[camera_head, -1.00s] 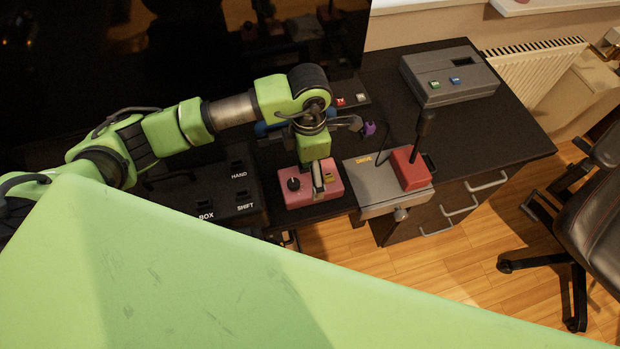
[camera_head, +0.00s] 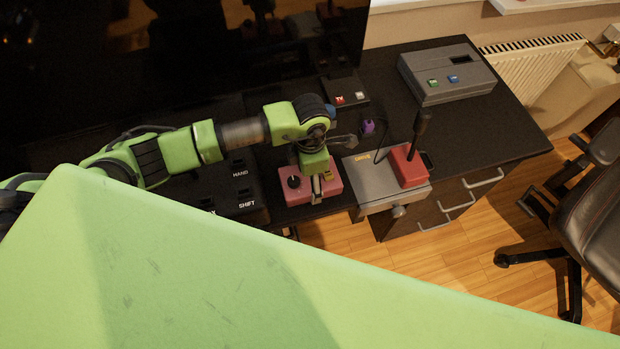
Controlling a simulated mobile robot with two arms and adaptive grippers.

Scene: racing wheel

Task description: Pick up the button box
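A small pink-red box (camera_head: 297,196) with a black knob sits at the front edge of the dark desk, left of the grey shifter. My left gripper (camera_head: 316,192) points down over its right part. Its fingers overlap the box in this view; I cannot tell whether they touch or grip it. A grey box (camera_head: 465,90) with a green and a blue button lies at the back right of the desk, away from the gripper. A small black box (camera_head: 347,102) with a red and a white button lies behind my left wrist. My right gripper is not in view.
A grey shifter unit (camera_head: 372,190) with a red block and black lever (camera_head: 420,130) stands right of the gripper. A black panel (camera_head: 240,190) marked HAND and SHIFT is to the left. A black chair (camera_head: 595,205) stands at right. The desk's right part is mostly clear.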

